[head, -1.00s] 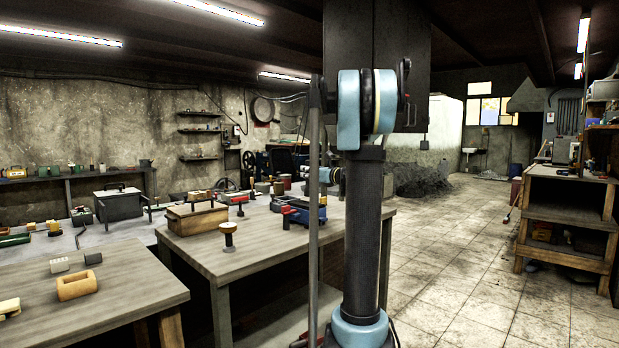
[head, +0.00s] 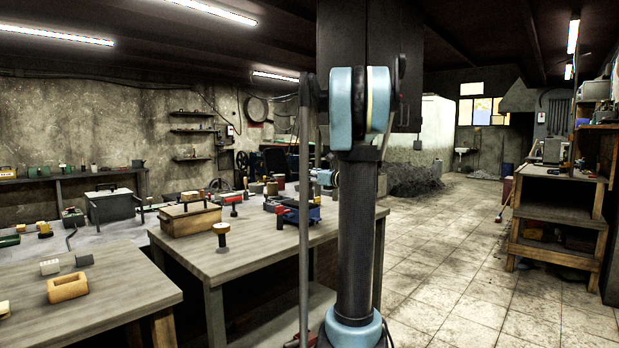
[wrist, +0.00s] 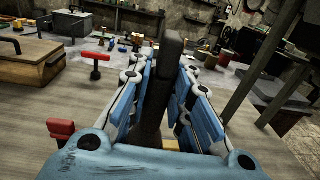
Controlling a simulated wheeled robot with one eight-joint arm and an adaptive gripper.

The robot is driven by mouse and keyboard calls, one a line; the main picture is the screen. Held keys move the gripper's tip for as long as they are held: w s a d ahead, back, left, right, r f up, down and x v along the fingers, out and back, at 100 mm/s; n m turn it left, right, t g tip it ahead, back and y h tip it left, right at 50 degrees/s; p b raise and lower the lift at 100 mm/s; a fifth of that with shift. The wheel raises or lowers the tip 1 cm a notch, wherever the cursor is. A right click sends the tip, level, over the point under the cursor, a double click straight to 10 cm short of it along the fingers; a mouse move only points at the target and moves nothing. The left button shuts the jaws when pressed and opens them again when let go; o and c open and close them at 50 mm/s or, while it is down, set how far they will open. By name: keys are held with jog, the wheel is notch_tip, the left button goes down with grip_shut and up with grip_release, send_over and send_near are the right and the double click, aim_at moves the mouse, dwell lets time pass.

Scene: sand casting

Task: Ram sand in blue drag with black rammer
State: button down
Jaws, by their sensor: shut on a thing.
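In the wrist view my gripper (wrist: 165,65) has its blue fingers closed around a dark upright piece, which looks like the black rammer (wrist: 168,95). Its lower end is hidden between the fingers. In the head view a blue block-like thing with dark parts, which seems to be the blue drag (head: 300,213), sits on the middle table beside my arm column. The sand in it does not show.
Another red-handled tool (wrist: 62,130) is close left of my gripper. A wooden bench (head: 560,210) stands right. The tiled floor between is clear.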

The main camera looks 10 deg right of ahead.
jog(key=shift+f, duration=1.1)
jog(key=shift+r, duration=1.5)
jog(key=s+a, duration=0.2)
jog(key=a, duration=0.1)
jog(key=shift+f, duration=0.1)
